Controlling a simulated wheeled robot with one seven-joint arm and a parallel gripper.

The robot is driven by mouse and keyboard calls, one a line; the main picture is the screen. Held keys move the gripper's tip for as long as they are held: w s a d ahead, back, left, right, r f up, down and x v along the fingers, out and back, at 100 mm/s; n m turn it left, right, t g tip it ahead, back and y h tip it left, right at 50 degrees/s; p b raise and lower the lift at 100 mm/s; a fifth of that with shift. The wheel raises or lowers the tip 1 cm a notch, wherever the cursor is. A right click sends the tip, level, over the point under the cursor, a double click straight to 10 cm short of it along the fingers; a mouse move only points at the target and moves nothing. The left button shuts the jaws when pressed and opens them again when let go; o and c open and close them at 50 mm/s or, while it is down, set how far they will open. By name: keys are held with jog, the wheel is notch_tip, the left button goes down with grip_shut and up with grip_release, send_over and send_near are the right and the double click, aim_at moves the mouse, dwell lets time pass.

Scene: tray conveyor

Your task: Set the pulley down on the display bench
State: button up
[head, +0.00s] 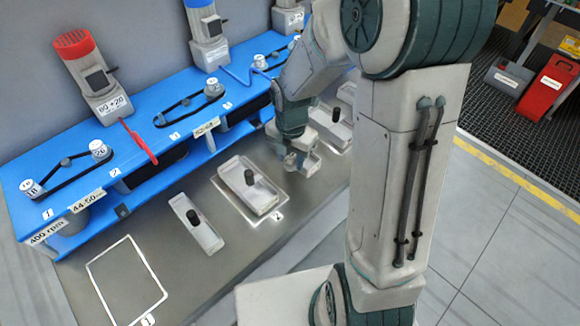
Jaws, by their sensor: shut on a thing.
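My gripper (301,163) is low over the grey worktop in front of the blue bench. It is shut, and a small pale piece shows at its fingers; I cannot make out whether this is the pulley. The blue bench (135,138), seemingly the display bench, carries numbered stations. White pulleys marked 18 (31,188) and 26 (100,150) stand at station 1 with a black belt around them. My arm hides part of the bench's far end.
On the grey worktop (225,245) are a narrow light tray (196,224) and a wider tray (248,188), each with a black knob. An empty white outline (127,280) lies at front left. Motors with red (88,72) and blue (207,32) tops stand behind the bench.

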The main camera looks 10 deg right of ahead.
aim_at(291, 175)
jog(key=shift+f, duration=2)
jog(key=shift+f, duration=0.15)
jog(key=o, duration=0.7)
